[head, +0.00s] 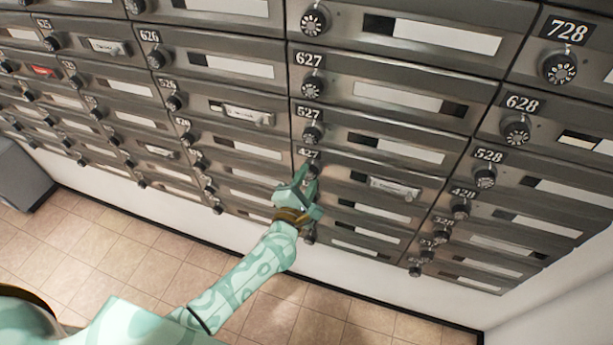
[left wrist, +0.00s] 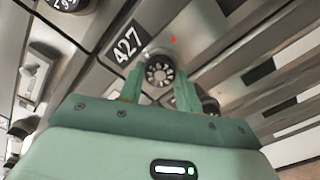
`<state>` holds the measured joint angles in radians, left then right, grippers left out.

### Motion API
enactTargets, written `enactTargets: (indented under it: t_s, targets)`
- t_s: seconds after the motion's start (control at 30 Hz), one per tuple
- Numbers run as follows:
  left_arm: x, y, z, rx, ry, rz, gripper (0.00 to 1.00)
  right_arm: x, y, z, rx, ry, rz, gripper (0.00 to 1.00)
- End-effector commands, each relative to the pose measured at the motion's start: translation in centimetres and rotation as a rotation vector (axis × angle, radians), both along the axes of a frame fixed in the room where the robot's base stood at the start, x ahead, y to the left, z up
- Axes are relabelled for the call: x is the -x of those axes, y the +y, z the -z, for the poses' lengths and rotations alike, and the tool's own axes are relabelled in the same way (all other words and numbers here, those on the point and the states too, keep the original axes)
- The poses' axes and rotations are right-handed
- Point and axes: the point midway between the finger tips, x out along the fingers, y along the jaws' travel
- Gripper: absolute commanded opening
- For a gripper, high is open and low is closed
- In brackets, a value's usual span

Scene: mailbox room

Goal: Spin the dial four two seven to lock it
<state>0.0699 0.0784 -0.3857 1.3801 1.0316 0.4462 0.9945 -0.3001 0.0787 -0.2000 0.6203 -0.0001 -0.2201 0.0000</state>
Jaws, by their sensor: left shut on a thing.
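The mailbox labelled 427 (head: 345,189) is in the middle of the grey metal bank in the head view. Its number plate (left wrist: 127,44) shows in the left wrist view, just above and left of the dial. The round dial 427 (left wrist: 159,73) has a dark face with white marks. My left gripper (left wrist: 160,92) has its two green fingers on either side of this dial and is shut on it. In the head view my left gripper (head: 304,184) covers most of the dial. My right gripper is not in view.
Dial 527 (head: 312,133) sits just above, and another dial (left wrist: 210,105) is close to the right finger in the left wrist view. Mailbox doors with protruding dials fill the wall. The tiled floor (head: 110,250) below is clear.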

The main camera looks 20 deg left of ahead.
Motion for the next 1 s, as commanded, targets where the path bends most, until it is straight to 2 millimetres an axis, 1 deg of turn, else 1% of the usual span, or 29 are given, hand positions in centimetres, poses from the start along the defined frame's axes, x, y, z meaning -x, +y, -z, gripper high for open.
enactTargets:
  t_s: [0.03, 0.4, 1.0]
  targets:
    - [0.0, -0.1, -0.3, -0.042, -0.003, 0.000, 0.11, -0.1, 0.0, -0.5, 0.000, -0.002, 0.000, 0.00]
    - [0.0, -0.1, -0.2, -0.395, -0.014, 0.000, 0.11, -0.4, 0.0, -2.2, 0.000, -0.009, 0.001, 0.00]
    - [0.0, -0.1, -0.1, -0.962, -0.032, 0.002, 0.11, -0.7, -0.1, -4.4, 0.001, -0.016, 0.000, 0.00]
